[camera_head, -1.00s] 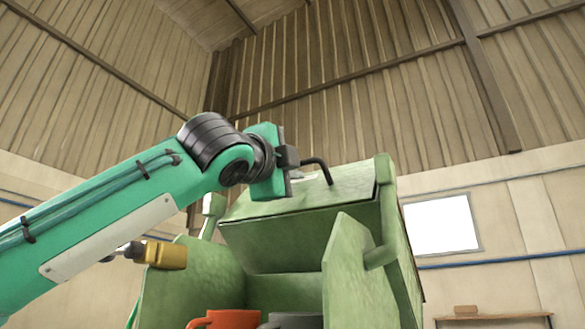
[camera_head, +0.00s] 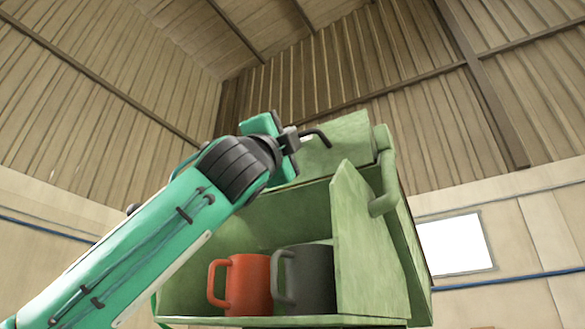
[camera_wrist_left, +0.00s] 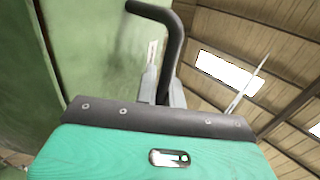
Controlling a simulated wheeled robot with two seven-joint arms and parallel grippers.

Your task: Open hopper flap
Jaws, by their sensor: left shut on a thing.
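The green hopper flap (camera_head: 345,138) stands raised at the top of the green hopper box (camera_head: 250,228) in the head view. A black bent handle (camera_head: 320,135) sticks out from it. My left gripper (camera_head: 300,138) is at the flap's left part, shut on the handle. In the left wrist view the handle (camera_wrist_left: 172,45) rises from between the fingers (camera_wrist_left: 163,92), beside a green surface. The box front is open and shows its inside. My right gripper is not in view.
An orange mug (camera_head: 245,283) and a dark grey mug (camera_head: 308,278) stand side by side inside the box. A green side panel (camera_head: 365,245) stands right of them. Open air surrounds the box's upper left.

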